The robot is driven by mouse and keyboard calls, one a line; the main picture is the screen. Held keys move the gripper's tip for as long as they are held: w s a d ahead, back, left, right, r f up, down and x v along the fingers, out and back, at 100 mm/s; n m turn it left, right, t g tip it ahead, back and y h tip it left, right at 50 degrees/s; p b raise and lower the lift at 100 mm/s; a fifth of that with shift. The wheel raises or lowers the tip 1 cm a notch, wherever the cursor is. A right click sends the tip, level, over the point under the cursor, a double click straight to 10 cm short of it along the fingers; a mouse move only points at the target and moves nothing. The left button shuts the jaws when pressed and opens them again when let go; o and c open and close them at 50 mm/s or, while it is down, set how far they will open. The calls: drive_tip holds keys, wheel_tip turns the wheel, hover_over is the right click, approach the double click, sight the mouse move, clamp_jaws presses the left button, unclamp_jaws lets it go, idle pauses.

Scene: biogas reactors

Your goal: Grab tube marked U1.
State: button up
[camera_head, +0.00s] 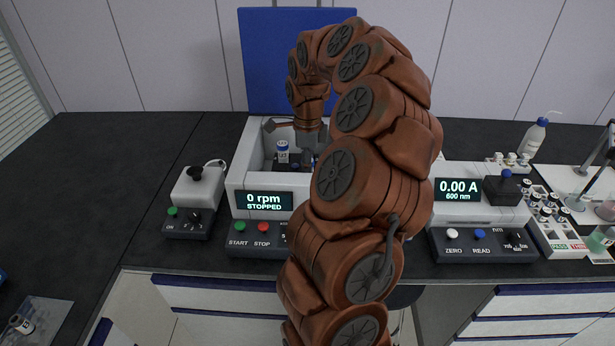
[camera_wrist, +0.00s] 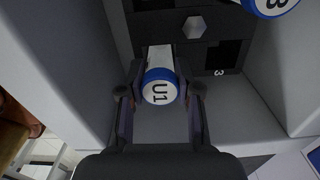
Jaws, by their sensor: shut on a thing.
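The tube marked U1 (camera_wrist: 161,88) has a white cap with a blue rim, and its label faces the wrist camera. My gripper (camera_wrist: 160,93) is shut on it, one finger on each side near the cap. Its pale body runs back toward the dark block (camera_wrist: 220,28) with square slots. I cannot tell whether its lower end is still in a slot. In the head view my gripper (camera_head: 308,142) is over the open white centrifuge (camera_head: 238,165), its fingertips mostly hidden by the housing and my arm.
A second blue-rimmed tube, its mark partly cut to "3" (camera_wrist: 275,4), stands close by; one blue-rimmed tube (camera_head: 282,151) shows inside the centrifuge. The centrifuge walls enclose the gripper. Its display (camera_head: 264,201) reads 0 rpm, STOPPED.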

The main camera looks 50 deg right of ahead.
clamp_jaws()
drive_tip(key=shift+r, duration=0.1)
